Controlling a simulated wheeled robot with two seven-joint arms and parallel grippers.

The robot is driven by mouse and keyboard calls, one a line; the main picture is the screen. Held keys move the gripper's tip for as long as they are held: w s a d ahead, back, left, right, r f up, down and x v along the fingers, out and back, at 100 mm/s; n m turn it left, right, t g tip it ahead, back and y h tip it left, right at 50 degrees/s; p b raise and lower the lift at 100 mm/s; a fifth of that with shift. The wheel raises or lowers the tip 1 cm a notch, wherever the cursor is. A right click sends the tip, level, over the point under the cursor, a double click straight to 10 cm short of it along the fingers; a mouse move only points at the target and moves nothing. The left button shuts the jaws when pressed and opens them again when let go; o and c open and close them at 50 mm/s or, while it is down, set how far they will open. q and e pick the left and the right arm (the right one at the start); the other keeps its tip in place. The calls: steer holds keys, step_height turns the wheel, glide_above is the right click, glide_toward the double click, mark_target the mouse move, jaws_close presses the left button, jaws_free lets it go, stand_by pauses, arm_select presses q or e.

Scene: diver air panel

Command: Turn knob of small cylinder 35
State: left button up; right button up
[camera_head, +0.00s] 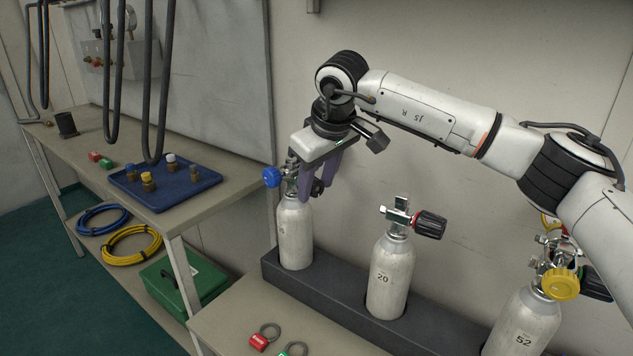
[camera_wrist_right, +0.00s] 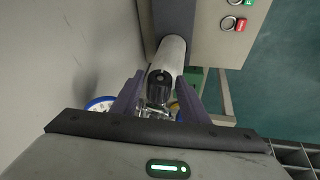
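The leftmost white cylinder (camera_head: 295,235) stands in the dark rack; its number is too small to read, while the other two read 20 and 52. It has a blue knob (camera_head: 272,177) on its left and a black knob (camera_head: 317,188) on its right. My right gripper (camera_head: 312,192) is over this valve, fingers pointing down, partly hiding it. In the right wrist view, the purple fingers (camera_wrist_right: 158,84) are apart on either side of a black knob (camera_wrist_right: 160,77), with the white cylinder body (camera_wrist_right: 173,50) beyond. Contact with the knob is not clear. My left gripper is not in view.
Cylinder 20 (camera_head: 390,275) with a black knob and cylinder 52 (camera_head: 525,322) with a yellow knob stand to the right in the rack (camera_head: 340,304). Red (camera_head: 259,342) and green tags lie in front. A blue tray (camera_head: 190,190) sits on the left bench. The wall is close behind.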

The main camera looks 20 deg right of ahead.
steer(key=c, duration=0.7)
steer(key=p, duration=0.1)
steer(key=y+p, duration=0.1)
steer(key=p, duration=0.1)
steer(key=shift+d+r+g+y+p, duration=0.2)
steer(key=shift+r+g+y+p, duration=0.1)
steer(key=shift+r, duration=0.05)
steer(key=shift+m+y+p, duration=0.3)
steer(key=shift+y+p, duration=0.1)
steer(key=shift+p, duration=0.1)
steer(key=shift+w+d+f+g+y, duration=0.15)
steer(key=shift+f+g+y, duration=0.2)
steer(key=shift+y, duration=0.25)
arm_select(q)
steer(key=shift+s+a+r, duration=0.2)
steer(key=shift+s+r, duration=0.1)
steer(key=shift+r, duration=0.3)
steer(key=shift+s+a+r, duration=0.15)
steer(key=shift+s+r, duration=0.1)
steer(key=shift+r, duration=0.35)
arm_select(e)
steer(key=o, duration=0.9)
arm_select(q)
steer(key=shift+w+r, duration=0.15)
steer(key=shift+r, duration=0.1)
arm_select(e)
steer(key=shift+o, duration=0.8)
